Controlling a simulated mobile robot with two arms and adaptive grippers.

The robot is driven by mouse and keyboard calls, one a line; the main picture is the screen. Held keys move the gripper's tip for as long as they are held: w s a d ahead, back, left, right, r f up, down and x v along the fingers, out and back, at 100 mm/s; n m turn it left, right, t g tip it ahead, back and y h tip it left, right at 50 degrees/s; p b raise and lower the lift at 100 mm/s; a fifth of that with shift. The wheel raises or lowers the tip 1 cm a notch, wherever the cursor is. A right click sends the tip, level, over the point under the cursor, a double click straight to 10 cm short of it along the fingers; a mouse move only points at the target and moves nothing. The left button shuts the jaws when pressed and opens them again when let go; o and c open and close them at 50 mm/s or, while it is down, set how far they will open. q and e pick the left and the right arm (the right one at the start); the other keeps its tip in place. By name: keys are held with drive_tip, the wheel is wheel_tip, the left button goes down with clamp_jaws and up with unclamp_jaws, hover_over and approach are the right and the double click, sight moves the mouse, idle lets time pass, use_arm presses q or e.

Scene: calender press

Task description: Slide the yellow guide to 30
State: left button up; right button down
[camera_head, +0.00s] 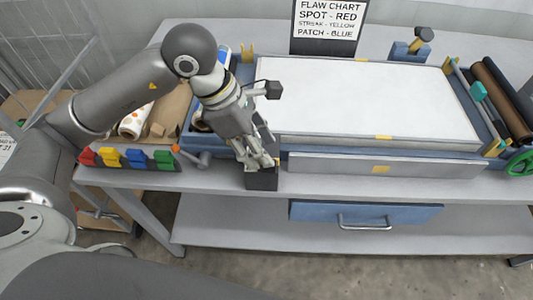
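My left gripper (262,162) reaches down at the front edge of the bench, over a small dark block (262,180). A small yellow piece (277,162) shows right beside its fingertips; I cannot tell whether it is the guide or whether the fingers touch it. The fingers look close together, but their gap is unclear. Another yellow mark (383,137) is on the white bed's front edge. No scale numbers are readable. My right gripper is not in view.
The white bed (365,98) fills the bench's middle. Coloured clips (135,157) and an orange-tipped lever (192,155) are left of the gripper. Rollers (500,95) and a green handwheel (521,162) are at right. A blue drawer (310,211) hangs below. A flaw chart (328,20) stands behind.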

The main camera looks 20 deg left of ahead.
sight(272, 170)
use_arm(q)
drive_tip(key=shift+x, duration=2.15)
drive_tip(key=shift+c, duration=0.5)
drive_tip(key=shift+d, duration=0.1)
clamp_jaws()
drive_tip(key=shift+f, duration=0.1)
